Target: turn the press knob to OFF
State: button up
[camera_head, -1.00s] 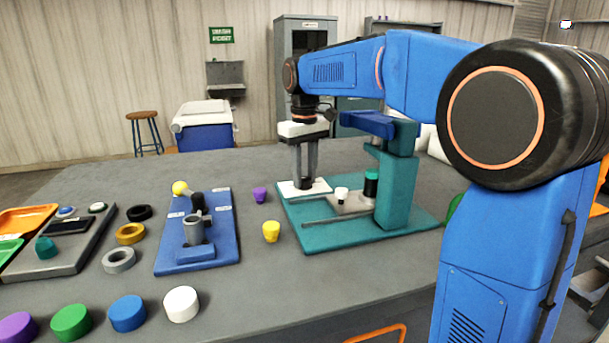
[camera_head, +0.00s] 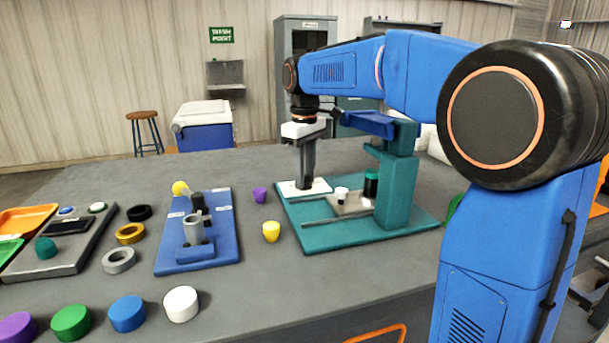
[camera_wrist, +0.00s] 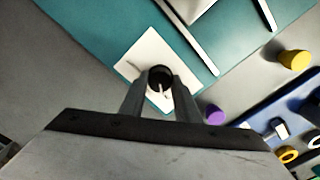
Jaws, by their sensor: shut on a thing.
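The press knob (camera_wrist: 160,76) is a dark round knob with a pale pointer line, on a white plate (camera_wrist: 146,52) at a corner of the teal press base (camera_wrist: 75,30). My gripper (camera_wrist: 160,98) points down and is shut on the knob, one finger on each side. In the head view my gripper (camera_head: 304,186) stands over the white plate (camera_head: 322,187), and its fingers mostly hide the knob. The teal press (camera_head: 397,185) rises to the right. I cannot read any OFF mark on the plate.
A purple cup (camera_head: 260,195) and a yellow cup (camera_head: 271,232) stand left of the press base. A blue fixture board (camera_head: 222,250) lies further left. Several coloured discs and rings lie at the front left. The grey table behind the press is clear.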

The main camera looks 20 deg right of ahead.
jog(key=o, duration=1)
jog(key=shift+o, duration=0.2)
jog(key=shift+r, duration=0.15)
notch_tip(320, 180, up, 17)
